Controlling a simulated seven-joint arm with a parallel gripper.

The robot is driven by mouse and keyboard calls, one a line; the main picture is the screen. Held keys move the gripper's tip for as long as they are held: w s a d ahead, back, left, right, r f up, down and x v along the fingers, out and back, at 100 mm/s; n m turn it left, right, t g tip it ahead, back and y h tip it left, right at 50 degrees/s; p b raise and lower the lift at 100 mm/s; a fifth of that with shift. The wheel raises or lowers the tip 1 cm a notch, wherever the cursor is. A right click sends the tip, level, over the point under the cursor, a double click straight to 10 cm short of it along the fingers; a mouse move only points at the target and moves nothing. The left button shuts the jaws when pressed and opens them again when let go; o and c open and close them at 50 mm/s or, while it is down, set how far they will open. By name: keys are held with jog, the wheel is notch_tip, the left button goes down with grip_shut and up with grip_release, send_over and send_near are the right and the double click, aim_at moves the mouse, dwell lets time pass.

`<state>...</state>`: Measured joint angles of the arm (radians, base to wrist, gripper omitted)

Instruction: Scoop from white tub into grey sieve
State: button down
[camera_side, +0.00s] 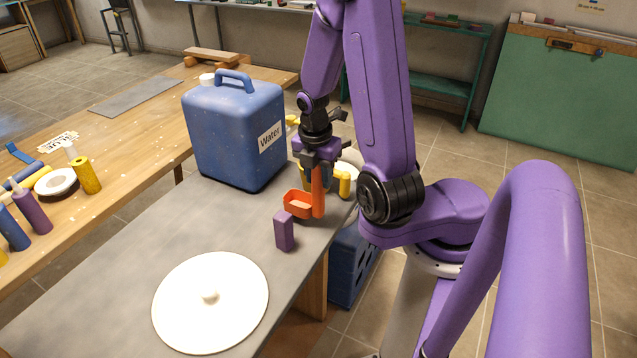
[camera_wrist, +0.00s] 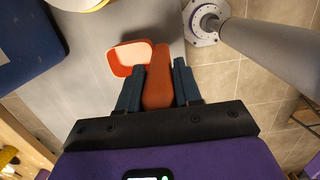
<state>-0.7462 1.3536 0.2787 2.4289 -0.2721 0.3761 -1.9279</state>
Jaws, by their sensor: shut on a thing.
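An orange scoop (camera_side: 299,206) is held by its upright handle in my gripper (camera_side: 319,165), just above or on the grey table near its right edge. In the wrist view the scoop's bowl (camera_wrist: 131,54) sits ahead and left of the fingers, with its handle between them; its inside looks pale, and I cannot tell whether it holds anything. A pale round thing (camera_side: 347,170) is partly hidden behind my gripper; I cannot tell if it is the white tub. A white and yellow rim (camera_wrist: 78,4) is cut off at the wrist view's top. I cannot make out the grey sieve.
A blue water container (camera_side: 232,135) stands left of my gripper. A small purple block (camera_side: 284,231) is in front of the scoop. A white disc with a knob (camera_side: 210,329) lies nearer. Grey table (camera_side: 115,250) is clear at left.

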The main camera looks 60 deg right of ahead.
jog(key=s+a+r, duration=0.3)
jog(key=s+r, duration=1)
jog(key=r, duration=0.2)
jog(key=w+d+r+n+g, duration=0.1)
jog(key=w+d+r+n, duration=0.15)
jog(key=w+d, duration=1.05)
jog(key=w+d+f+n+g, duration=0.1)
jog(key=w+d, duration=0.2)
jog(key=d, duration=0.6)
jog(key=w+d+f+h, duration=0.1)
jog(key=w+d, duration=0.2)
jog(key=d, duration=0.6)
jog(key=w+d+f+n+g, duration=0.1)
jog(key=w+d, duration=0.3)
jog(key=d, duration=0.5)
notch_tip(320, 180, down, 33)
jog(key=shift+s, duration=0.2)
jog(key=shift+d, duration=0.1)
